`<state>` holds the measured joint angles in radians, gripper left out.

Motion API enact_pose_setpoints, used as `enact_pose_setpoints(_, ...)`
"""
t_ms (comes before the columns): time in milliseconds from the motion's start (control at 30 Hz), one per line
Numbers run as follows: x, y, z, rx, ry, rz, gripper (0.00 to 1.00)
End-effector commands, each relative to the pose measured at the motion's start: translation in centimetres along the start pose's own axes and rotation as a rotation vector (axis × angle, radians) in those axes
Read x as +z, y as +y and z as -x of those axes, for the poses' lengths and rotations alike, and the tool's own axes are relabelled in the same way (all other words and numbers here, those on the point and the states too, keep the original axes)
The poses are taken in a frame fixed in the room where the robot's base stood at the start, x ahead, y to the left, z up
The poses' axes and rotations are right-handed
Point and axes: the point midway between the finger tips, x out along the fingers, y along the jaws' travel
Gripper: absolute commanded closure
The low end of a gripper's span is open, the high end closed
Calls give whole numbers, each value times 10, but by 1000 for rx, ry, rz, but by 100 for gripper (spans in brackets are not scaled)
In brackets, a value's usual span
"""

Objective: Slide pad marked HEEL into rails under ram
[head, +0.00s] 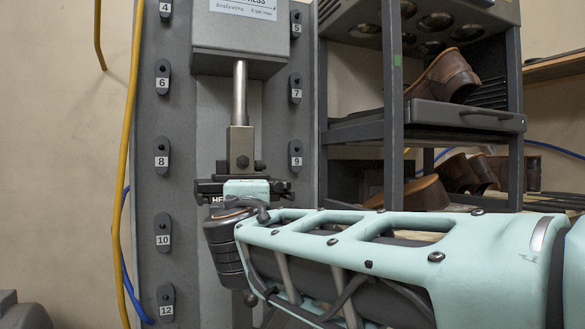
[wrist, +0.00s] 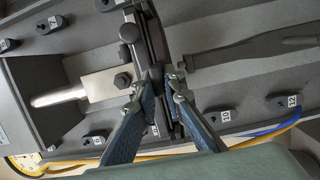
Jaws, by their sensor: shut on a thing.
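The ram is a bright steel rod (head: 240,92) that ends in a grey block (head: 241,148) in the head view. Dark rails (head: 207,186) sit across under that block. The dark pad (head: 217,200) shows the letters "HE" just below the rails at their left; my gripper hides the rest of it. In the wrist view my gripper (wrist: 160,84) has its two blue fingers closed on the dark pad, close against the rails (wrist: 157,35). The ram rod (wrist: 60,97) lies to the left there. I cannot tell how far the pad sits in the rails.
Numbered dark knobs (head: 162,154) line both sides of the grey press panel. A dark shelf rack (head: 393,100) with brown shoes (head: 446,76) stands right of the press. A yellow hose (head: 125,150) runs down the left. My arm fills the lower right.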

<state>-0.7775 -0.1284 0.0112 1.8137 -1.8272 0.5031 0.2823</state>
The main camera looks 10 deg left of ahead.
Motion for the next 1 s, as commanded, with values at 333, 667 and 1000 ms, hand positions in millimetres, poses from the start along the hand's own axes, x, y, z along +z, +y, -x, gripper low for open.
enact_pose_setpoints(333,1,-1,-2,-2,-3,2,71)
enact_pose_setpoints(667,0,-5,-1,-8,-2,3,70)
enact_pose_setpoints(1000,0,2,42,3,1,-2,70)
